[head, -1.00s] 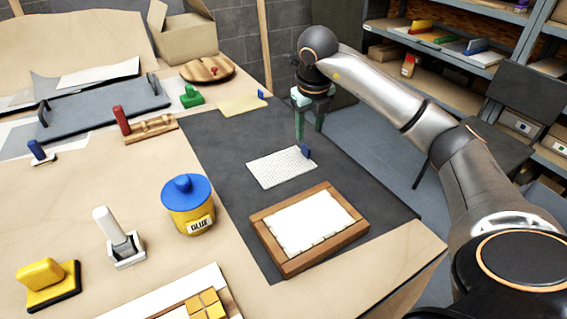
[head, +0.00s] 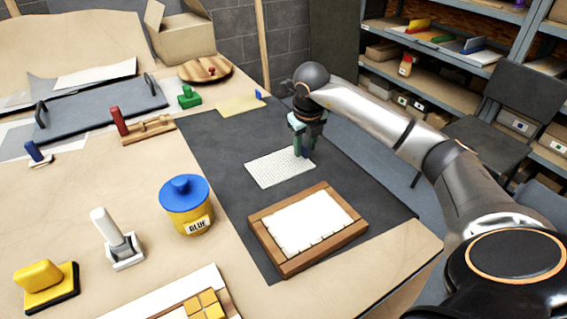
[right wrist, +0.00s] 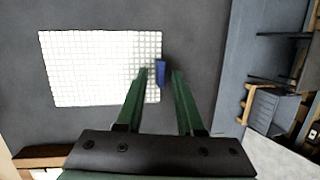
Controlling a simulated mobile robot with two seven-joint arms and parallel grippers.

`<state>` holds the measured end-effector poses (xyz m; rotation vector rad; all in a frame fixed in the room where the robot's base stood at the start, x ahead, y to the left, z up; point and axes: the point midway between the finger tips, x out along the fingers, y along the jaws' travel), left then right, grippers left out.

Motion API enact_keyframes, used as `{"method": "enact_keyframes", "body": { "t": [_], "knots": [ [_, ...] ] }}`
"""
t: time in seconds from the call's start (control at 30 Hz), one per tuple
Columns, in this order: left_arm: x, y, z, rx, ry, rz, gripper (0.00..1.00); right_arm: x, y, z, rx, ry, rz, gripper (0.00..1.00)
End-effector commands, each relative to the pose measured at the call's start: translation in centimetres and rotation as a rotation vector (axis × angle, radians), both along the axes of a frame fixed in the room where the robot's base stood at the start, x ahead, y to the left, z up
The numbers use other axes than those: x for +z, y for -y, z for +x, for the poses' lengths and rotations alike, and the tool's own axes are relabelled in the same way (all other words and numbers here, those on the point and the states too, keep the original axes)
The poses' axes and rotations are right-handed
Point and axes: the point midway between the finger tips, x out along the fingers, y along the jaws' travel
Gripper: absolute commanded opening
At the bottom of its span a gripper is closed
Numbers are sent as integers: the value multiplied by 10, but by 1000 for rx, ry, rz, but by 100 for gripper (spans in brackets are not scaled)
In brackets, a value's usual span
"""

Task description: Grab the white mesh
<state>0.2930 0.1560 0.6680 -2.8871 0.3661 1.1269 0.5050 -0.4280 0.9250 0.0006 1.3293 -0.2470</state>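The white mesh (head: 278,170) is a thin gridded sheet lying flat on the dark mat (head: 215,150). It also shows in the right wrist view (right wrist: 95,68). A small blue tab (right wrist: 161,76) stands at its right edge; in the head view my gripper mostly covers it. My right gripper (head: 304,152) points down at that edge. In the right wrist view its two green fingers (right wrist: 160,72) are apart, with the blue tab between their tips and a gap visible on either side. My left gripper is not in view.
A wooden frame with a white panel (head: 262,226) lies just in front of the mesh. A blue-lidded glue pot (head: 187,208) stands to the left. A yellow sheet (head: 238,106) with a blue tab lies behind. The mat's right edge is near the table edge.

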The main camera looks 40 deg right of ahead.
Motion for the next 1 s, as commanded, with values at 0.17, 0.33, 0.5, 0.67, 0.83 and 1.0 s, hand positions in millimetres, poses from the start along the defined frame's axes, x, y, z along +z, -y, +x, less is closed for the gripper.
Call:
{"method": "enact_keyframes", "body": {
  "t": [0.17,0.33,0.5,0.67,0.83,1.0],
  "knots": [
    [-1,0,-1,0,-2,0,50,0,0,0,0,0,0,15],
    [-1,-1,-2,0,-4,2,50,0,0,0,0,0,0,0],
    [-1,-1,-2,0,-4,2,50,0,0,0,0,0,0,0],
    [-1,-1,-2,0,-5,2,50,0,0,0,0,0,0,0],
    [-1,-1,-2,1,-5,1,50,0,0,0,-1,0,-1,0],
    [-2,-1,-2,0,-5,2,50,4,0,0,-1,0,-1,0]
  ]
}}
